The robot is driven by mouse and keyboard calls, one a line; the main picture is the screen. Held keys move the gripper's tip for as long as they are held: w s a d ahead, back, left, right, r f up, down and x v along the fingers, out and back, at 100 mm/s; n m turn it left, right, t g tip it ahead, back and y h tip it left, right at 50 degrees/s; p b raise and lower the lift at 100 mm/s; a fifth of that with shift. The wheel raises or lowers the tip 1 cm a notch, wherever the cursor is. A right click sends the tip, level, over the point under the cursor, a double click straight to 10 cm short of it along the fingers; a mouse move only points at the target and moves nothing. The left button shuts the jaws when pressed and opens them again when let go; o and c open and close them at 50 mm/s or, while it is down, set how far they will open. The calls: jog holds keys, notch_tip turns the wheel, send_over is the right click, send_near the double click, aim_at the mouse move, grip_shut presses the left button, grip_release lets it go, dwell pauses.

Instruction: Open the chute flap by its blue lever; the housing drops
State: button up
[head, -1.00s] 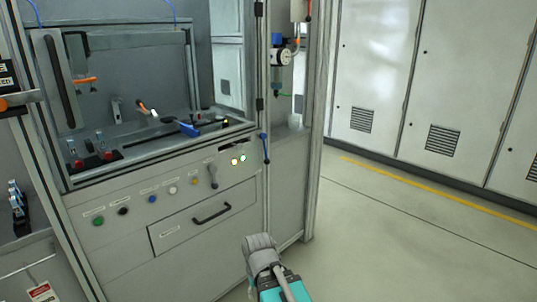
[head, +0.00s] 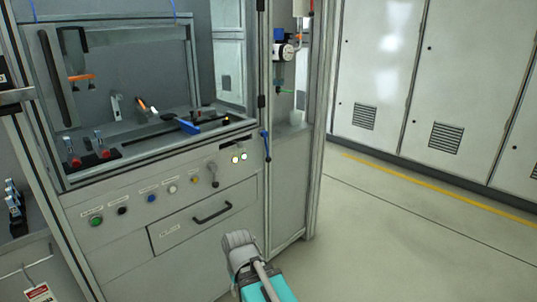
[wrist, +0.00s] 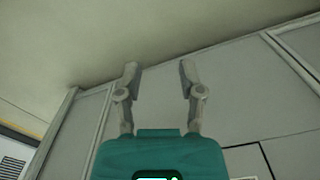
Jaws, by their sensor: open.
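A blue lever (head: 266,145) hangs down on the right frame post of the machine in the head view. A second blue handle (head: 187,127) lies at the front edge inside the machine's window opening. I cannot tell which of them works a chute flap, and no flap or housing can be made out. My gripper (wrist: 158,70) is open and empty in the wrist view, its two grey fingers apart before a plain grey panel. In the head view my arm is low in front of the drawer, well below both blue parts; the fingers cannot be made out there.
Grey cabinets (head: 455,90) stand at the right. The floor (head: 400,235) between is clear.

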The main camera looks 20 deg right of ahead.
jog(key=w+d+r+n+t+y+p, duration=0.1)
jog(key=w+d+r+n+t+y, duration=0.25)
jog(key=w, duration=0.55)
jog(key=w+d+r+n+t+y, duration=0.25)
jog(key=w+r+t, duration=0.25)
jog(key=w, duration=0.5)
jog(key=w+d+r+t+h, duration=0.1)
jog(key=w+d+r+t, duration=0.2)
jog(key=d, duration=0.4)
jog(key=w+d+r+m+t+h+p, duration=0.1)
jog(key=w+d+r+t, duration=0.2)
jog(key=d+r, duration=0.2)
jog(key=w+d+r+m+t+h, duration=0.1)
jog(key=w+d+r+t, duration=0.2)
jog(key=d, duration=0.8)
jog(key=shift+r, duration=0.75)
jog(key=shift+w, duration=0.2)
jog(key=w, duration=0.4)
jog(key=w+a, duration=0.1)
jog(key=w, duration=0.4)
jog(key=w+a, duration=0.1)
jog(key=w, duration=0.3)
jog(key=shift+w+a, duration=0.1)
jog(key=shift+w, duration=0.15)
